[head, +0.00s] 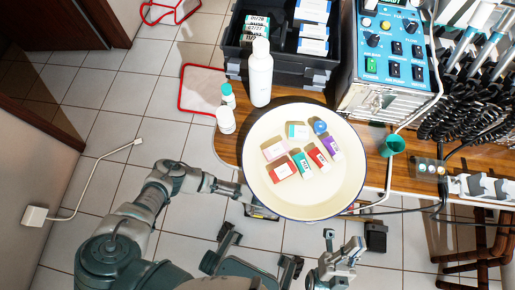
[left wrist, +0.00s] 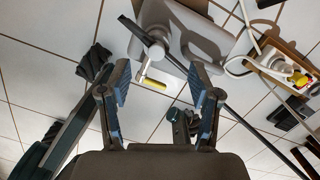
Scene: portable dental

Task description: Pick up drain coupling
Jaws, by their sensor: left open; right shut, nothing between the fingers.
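My right gripper (head: 342,247) is shut and empty, low in the picture, apart from the basin.
The basin holds several small boxes and a blue ball (head: 320,127). A white bottle (head: 260,75), a blue control unit (head: 390,50) and a green cup (head: 392,145) on a white tube stand around it. Cables hang at right. Tiled floor at left is mostly clear.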

